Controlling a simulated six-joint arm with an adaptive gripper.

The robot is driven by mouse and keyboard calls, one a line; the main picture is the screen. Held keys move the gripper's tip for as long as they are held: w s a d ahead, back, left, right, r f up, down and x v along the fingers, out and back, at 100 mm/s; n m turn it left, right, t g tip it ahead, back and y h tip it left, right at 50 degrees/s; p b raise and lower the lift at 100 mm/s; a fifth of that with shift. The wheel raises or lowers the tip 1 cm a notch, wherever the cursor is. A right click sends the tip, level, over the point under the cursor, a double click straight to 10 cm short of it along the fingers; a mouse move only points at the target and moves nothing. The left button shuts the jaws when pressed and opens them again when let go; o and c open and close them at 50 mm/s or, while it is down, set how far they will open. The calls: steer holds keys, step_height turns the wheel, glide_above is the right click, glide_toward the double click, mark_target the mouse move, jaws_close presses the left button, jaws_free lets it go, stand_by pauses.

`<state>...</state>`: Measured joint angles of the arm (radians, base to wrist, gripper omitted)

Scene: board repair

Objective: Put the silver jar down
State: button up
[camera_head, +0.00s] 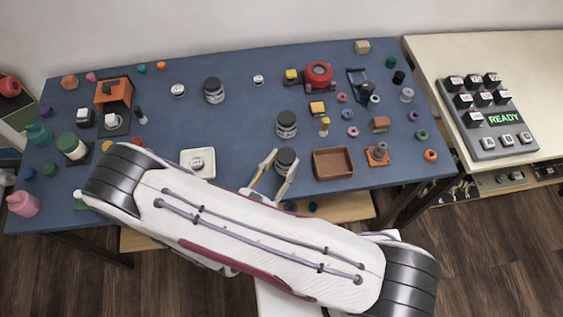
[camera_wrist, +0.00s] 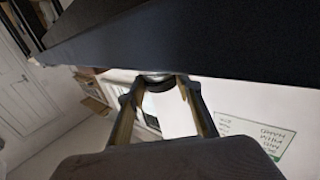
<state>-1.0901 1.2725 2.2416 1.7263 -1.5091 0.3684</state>
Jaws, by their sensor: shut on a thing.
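In the head view my gripper (camera_head: 273,172) is at the front edge of the blue table, with its fingers on either side of a jar (camera_head: 286,159) with a dark grey lid. The gripper is shut on this jar.
The blue table (camera_head: 235,135) has clear room between the jars and the white tray (camera_head: 184,155). A brown open box (camera_head: 333,162) stands close to the right of the held jar. A keypad (camera_head: 490,115) reading READY is on the pale table at right. Several small parts lie around.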

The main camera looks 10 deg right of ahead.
steer(key=o, duration=1.3)
steer(key=shift+f, duration=0.1)
steer(key=shift+s, duration=0.1)
steer(key=shift+v, duration=3.8)
steer(key=shift+d, duration=0.1)
